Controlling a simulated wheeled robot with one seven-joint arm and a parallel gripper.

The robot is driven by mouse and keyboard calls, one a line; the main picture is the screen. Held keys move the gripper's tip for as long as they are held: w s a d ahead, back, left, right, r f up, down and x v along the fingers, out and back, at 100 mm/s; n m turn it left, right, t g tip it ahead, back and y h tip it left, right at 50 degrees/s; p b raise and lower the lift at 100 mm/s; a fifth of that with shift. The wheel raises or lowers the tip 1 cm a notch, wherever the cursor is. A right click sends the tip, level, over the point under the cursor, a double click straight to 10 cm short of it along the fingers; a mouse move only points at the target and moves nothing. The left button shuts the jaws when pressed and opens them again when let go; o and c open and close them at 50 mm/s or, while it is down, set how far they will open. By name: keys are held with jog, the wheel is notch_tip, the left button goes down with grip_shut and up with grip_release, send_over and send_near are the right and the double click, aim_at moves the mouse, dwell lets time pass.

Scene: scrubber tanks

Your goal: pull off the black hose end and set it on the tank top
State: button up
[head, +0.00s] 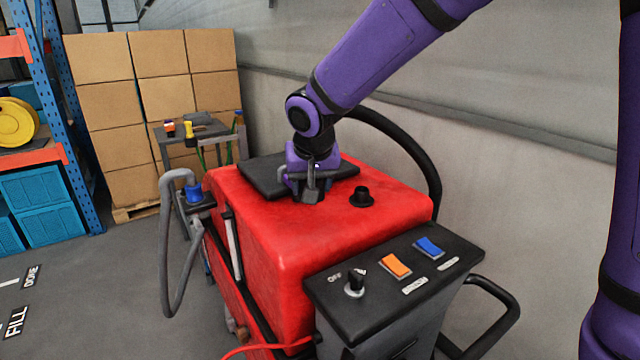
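The red tank (350,235) has a dark flat lid (262,178) on its top. My gripper (310,190) points down at the tank top, over the right part of that lid. Its grey fingers are small here, and I cannot tell whether they hold anything. A thick black hose (415,155) comes out from behind my arm, arches right and drops behind the tank's right edge. I cannot make out a free end of this hose.
A grey hose (165,245) loops at the left, beside a blue fitting (193,193). The control panel (395,275) with knob and switches is at the front right. A small table (160,135) and stacked cartons (160,80) stand behind. The front red tank top is clear.

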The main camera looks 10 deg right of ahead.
aim_at(306, 225)
jog(key=shift+w+a, duration=0.2)
jog(key=shift+a, duration=0.25)
jog(key=shift+f, duration=0.15)
jog(key=shift+f, duration=4.1)
jog(key=o, duration=1.4)
jog(key=shift+r, duration=0.1)
